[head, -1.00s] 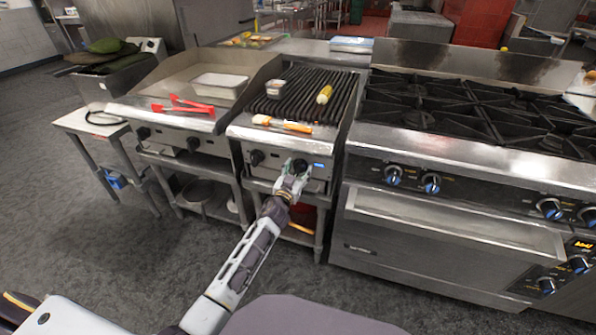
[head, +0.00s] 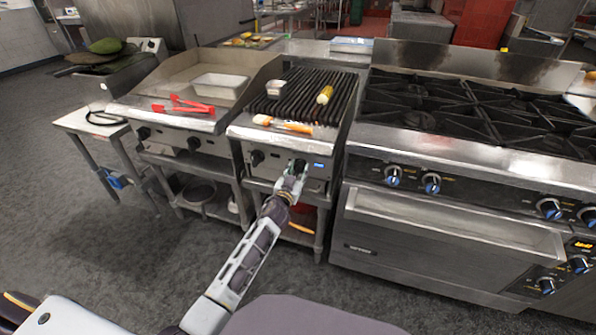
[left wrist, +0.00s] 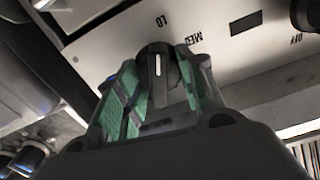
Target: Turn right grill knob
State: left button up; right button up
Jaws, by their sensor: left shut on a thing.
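The right grill knob (head: 300,165) is black and sits on the front panel of the ribbed grill (head: 290,95) in the head view. My left gripper (head: 294,175) reaches up to it from below. In the left wrist view the knob (left wrist: 157,72) shows a white pointer line and sits between the green-padded fingers of my left gripper (left wrist: 155,95), which is shut on it. My right gripper is not in view.
A stove (head: 450,150) with several blue-marked knobs stands close on the right. A griddle (head: 180,120) with red tongs (head: 185,105) stands on the left. A brush (head: 285,124) and corn (head: 325,94) lie on the grill. The floor in front is clear.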

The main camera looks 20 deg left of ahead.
pick_arm(q)
jog(key=shift+r, duration=0.15)
jog(key=m, duration=0.5)
jog(key=shift+w+m, duration=0.1)
jog(key=shift+m, duration=0.2)
jog(key=m, duration=0.5)
jog(key=shift+m, duration=0.3)
jog(key=shift+r, duration=0.1)
jog(key=o, duration=1)
jog(key=shift+d, duration=0.1)
jog(key=shift+w+f, duration=0.1)
jog(key=shift+f, duration=0.15)
jog(key=shift+s+f, duration=0.1)
jog(key=shift+s, duration=0.15)
